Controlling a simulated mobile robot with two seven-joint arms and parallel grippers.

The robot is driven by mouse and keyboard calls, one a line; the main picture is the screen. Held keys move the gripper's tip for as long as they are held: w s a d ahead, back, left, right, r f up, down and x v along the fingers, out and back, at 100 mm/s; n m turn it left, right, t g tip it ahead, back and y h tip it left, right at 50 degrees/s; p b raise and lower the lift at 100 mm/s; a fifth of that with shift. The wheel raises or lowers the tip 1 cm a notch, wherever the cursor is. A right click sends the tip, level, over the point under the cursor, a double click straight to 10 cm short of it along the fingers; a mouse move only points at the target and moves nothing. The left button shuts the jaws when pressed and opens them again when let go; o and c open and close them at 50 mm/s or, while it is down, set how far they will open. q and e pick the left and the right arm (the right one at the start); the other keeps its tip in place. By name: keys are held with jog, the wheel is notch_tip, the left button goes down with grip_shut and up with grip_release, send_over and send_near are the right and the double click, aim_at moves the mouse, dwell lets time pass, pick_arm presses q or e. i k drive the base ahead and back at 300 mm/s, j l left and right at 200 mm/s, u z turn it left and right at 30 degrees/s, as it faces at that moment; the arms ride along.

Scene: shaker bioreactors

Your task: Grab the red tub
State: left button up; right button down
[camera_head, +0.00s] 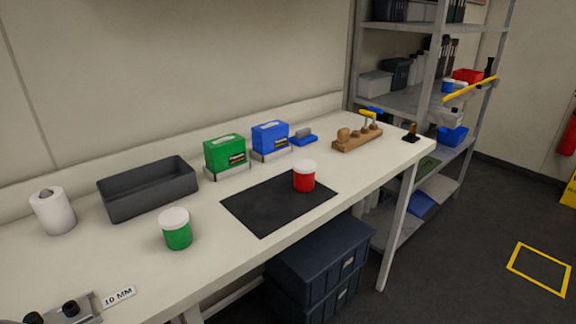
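The red tub (304,181) has a white lid and stands upright on the black mat (262,207), near the mat's right side. A green tub (177,234) with a white lid stands upright on the bench to the left of the mat. Neither of my grippers shows in the head view, and nothing touches the red tub.
The white bench (225,255) also holds a grey tray (150,198), a paper roll (53,212), a green box (225,154), a blue box (270,138) and a wooden holder (357,139). Dark crates (320,258) sit below. A shelf rack (403,98) stands right.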

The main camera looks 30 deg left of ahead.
aim_at(304, 169)
jog(key=i+l+u, duration=0.2)
jog(key=u, duration=0.15)
jog(key=i+l+u, duration=0.35)
